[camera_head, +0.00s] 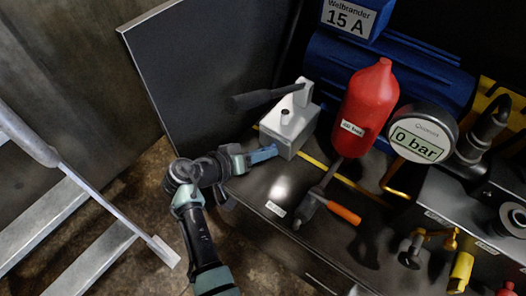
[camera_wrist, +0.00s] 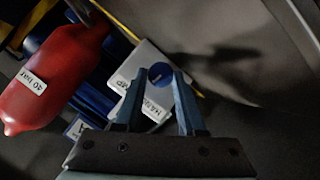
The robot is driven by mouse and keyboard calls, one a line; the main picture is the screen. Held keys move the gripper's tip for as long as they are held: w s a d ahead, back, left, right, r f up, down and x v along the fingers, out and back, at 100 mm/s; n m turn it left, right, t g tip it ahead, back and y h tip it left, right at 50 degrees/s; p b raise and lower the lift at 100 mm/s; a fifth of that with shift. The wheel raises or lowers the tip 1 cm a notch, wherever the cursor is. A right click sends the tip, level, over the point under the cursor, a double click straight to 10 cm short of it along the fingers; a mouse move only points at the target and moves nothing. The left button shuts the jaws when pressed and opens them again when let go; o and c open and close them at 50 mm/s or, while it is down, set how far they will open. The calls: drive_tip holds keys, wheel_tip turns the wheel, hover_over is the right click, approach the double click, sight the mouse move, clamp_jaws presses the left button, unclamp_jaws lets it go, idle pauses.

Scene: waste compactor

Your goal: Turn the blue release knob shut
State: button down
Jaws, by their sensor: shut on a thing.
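The blue release knob (camera_wrist: 160,72) is a small round disc with a pale mark, on the side of a white block (camera_wrist: 145,56) in the wrist view. My gripper (camera_wrist: 160,78) has its two blue fingers on either side of the knob, shut on it at the fingertips. In the head view the white block (camera_head: 290,130) carries a dark lever handle (camera_head: 262,98), and my gripper (camera_head: 264,155) reaches its left lower side. The knob is hidden there.
A red bottle (camera_head: 366,108) stands right of the block, beside a gauge (camera_head: 422,134) reading 0 bar. A dark panel (camera_head: 200,75) rises behind my gripper. A ladder-like metal frame (camera_head: 85,225) is at left.

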drive_tip(key=shift+a+f+n+g+h, duration=0.15)
drive_tip(key=shift+n+g+h, duration=0.15)
drive_tip(key=shift+n+h, duration=0.25)
idle(0.4)
drive_tip(key=c, duration=0.8)
unclamp_jaws()
drive_tip(key=shift+s+a+r, duration=0.15)
drive_tip(key=shift+a+r, duration=0.15)
drive_tip(key=p+v, duration=0.4)
drive_tip(key=v, duration=0.8)
drive_tip(key=shift+f, duration=0.1)
